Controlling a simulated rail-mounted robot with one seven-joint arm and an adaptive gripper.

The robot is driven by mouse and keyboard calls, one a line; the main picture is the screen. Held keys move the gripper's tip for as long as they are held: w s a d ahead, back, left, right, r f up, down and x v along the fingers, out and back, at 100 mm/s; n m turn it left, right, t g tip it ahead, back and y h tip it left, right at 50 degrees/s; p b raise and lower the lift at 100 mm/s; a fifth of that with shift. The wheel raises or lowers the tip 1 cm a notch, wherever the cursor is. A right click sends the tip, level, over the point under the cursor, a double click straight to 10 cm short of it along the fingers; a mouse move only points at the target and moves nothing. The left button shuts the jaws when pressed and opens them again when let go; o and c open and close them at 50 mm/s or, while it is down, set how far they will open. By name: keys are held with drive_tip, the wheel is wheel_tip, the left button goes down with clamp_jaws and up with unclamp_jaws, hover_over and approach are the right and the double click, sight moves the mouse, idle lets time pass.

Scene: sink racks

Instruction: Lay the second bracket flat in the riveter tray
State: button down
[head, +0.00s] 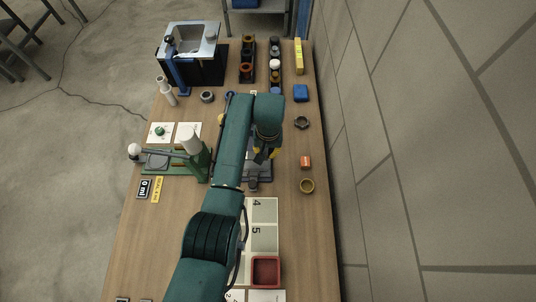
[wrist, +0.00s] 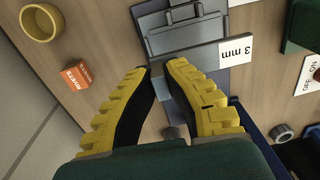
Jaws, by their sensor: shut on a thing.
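My gripper (wrist: 160,72) has yellow fingers with dark pads, close together at the tips. It is shut on a grey piece, probably the bracket (wrist: 172,131), seen only in part between the fingers. Just past the fingertips in the wrist view is a dark grey flat fixture, probably the riveter tray (wrist: 153,22), with a lighter grey plate (wrist: 184,13) on it. A white "3 mm" label (wrist: 236,50) is at its near right.
An orange rivets box (wrist: 77,75) and a yellow bowl (wrist: 41,22) stand beside the fixture. A green press (head: 202,163) stands left of my arm. Numbered white cards (head: 264,212) and a red tray (head: 265,285) lie nearer.

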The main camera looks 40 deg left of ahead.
drive_tip(key=b, duration=0.4)
hover_over(266, 165)
drive_tip(key=shift+f, duration=2.15)
drive_tip(key=shift+d+f, duration=0.1)
drive_tip(key=shift+f, duration=0.25)
drive_tip(key=shift+f, duration=0.15)
drive_tip(key=shift+f, duration=0.35)
drive_tip(key=shift+f+b, duration=0.35)
drive_tip(key=shift+b, duration=0.1)
drive_tip(key=c, duration=1.2)
unclamp_jaws()
drive_tip(key=shift+o, duration=0.2)
